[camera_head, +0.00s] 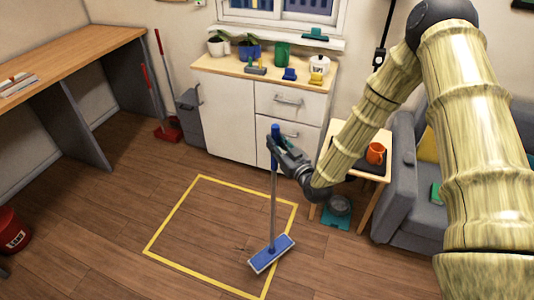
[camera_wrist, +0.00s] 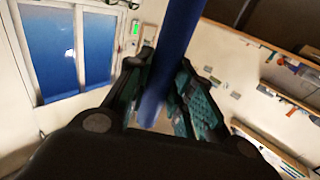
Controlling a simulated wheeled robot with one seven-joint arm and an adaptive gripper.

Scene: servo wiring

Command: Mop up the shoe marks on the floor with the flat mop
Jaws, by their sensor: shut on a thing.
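The flat mop has a blue handle grip, a grey pole (camera_head: 273,205) and a blue rectangular head (camera_head: 271,254). Its head is on the wooden floor, across the right side of the yellow outline (camera_head: 168,221), and the pole is near upright. My gripper (camera_head: 275,147) is shut on the blue upper handle. In the wrist view the blue handle (camera_wrist: 175,55) runs between the two fingers (camera_wrist: 165,95). Faint dark marks (camera_head: 243,249) show on the floor just left of the mop head. Any marks under the head are hidden.
A white cabinet (camera_head: 228,108) stands behind the outline. A small side table (camera_head: 372,168) and grey sofa (camera_head: 405,215) are at right, with a teal scale-like item (camera_head: 335,218) on the floor. A red bucket (camera_head: 12,230) is at far left. The outlined floor is otherwise clear.

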